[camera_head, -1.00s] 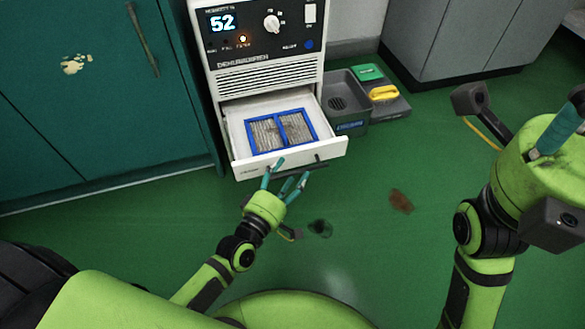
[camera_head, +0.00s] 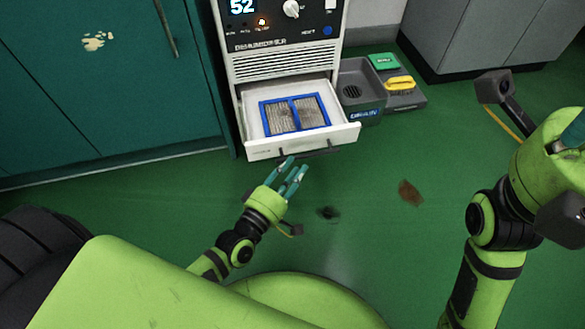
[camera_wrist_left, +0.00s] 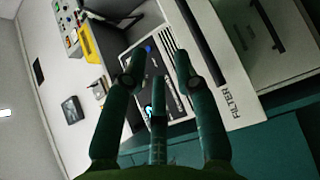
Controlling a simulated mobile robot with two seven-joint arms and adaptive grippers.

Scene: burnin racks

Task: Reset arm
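My left gripper (camera_head: 294,167) has its teal fingers spread and empty, just in front of the pulled-out white drawer (camera_head: 262,150) of the dehumidifier (camera_head: 285,40). A small gap shows between its fingertips and the drawer's dark handle. In the left wrist view the fingers (camera_wrist_left: 157,65) are apart with nothing between them, and a white panel marked FILTER (camera_wrist_left: 236,100) is beyond them. A blue-framed filter (camera_head: 295,115) lies in the drawer. My right gripper (camera_head: 572,135) is cut off at the right edge, with only part of a teal finger showing.
A dark grey bin (camera_head: 360,92) and a tray with green and yellow items (camera_head: 402,102) stand right of the dehumidifier. Teal cabinets (camera_head: 110,90) fill the left, a grey cabinet (camera_head: 480,35) the back right. A brown patch (camera_head: 410,193) and a dark spot (camera_head: 328,212) mark the open green floor.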

